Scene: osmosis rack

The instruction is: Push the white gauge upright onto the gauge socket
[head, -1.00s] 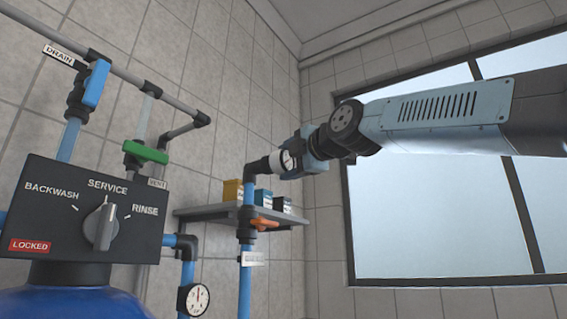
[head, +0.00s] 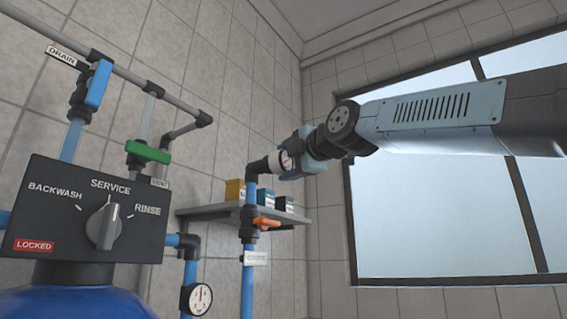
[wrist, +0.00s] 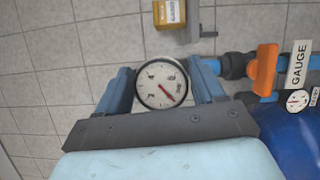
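My gripper (wrist: 162,88) has a finger on each side of the white gauge (wrist: 161,84) and appears shut on it. The gauge has a round white dial with a dark rim and a red needle pointing to the lower right in the wrist view. In the head view the gauge (head: 283,162) sits at the tip of my gripper (head: 294,160), against the open end of the black elbow socket (head: 258,166) atop a blue pipe. I cannot tell whether it is seated. In the wrist view the gauge and fingers hide the socket mouth.
An orange valve (head: 266,223) sits on the pipe below the socket. A shelf (head: 215,212) with small boxes is behind it. A second gauge (head: 197,298), the black control box (head: 85,210) and pipes stand left. A window (head: 440,230) is right.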

